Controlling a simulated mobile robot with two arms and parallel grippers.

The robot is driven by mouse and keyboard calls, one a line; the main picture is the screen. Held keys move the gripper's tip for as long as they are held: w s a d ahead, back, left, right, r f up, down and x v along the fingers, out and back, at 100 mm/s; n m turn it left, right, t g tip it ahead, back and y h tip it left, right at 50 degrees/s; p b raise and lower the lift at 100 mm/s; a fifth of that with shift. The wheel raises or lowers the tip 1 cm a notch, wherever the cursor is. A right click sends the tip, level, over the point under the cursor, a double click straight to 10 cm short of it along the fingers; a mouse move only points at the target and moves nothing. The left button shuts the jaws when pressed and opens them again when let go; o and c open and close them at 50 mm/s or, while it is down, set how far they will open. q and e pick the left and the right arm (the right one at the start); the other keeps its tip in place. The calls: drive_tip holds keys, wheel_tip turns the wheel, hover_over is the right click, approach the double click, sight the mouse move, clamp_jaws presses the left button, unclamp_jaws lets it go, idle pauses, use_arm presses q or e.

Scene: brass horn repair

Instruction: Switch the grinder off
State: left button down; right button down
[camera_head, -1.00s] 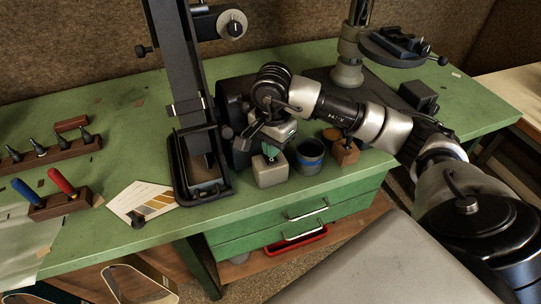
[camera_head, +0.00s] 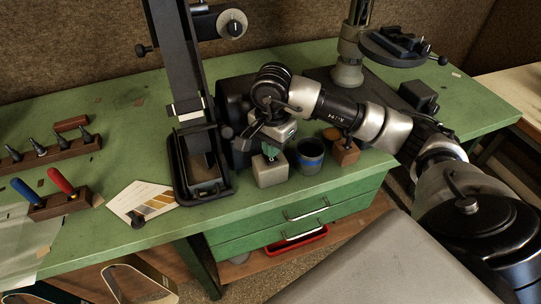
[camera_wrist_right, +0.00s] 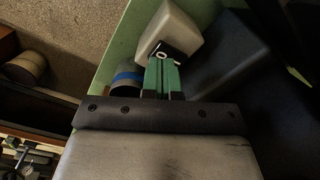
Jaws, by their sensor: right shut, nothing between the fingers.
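The grinder (camera_head: 180,75) is a tall black machine standing on the green bench, with a dark housing at its right side. A small cream switch box (camera_head: 271,172) sits at the bench front, right of the grinder's base. In the right wrist view the switch box (camera_wrist_right: 178,25) has a black switch (camera_wrist_right: 166,50) with a white O mark. My right gripper (camera_head: 270,152) is shut and empty, its green fingertips right at this switch. I cannot tell whether they touch it. The switch's position is partly hidden by the fingers. My left gripper is not in view.
A dark cup with a blue band (camera_head: 309,157) and a small wooden block (camera_head: 344,151) stand close to the right of the switch box. A paper card (camera_head: 142,201) and tool racks (camera_head: 60,204) lie to the left. Green drawers (camera_head: 290,219) are below the bench edge.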

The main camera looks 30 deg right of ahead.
drive_tip(key=shift+f+b, duration=1.3)
drive_tip(key=shift+f, duration=0.05)
idle(0.4)
drive_tip(key=shift+r+p, duration=0.55)
drive_tip(key=shift+r, duration=0.3)
drive_tip(key=shift+r+p, duration=1.35)
drive_tip(key=shift+r, duration=1.35)
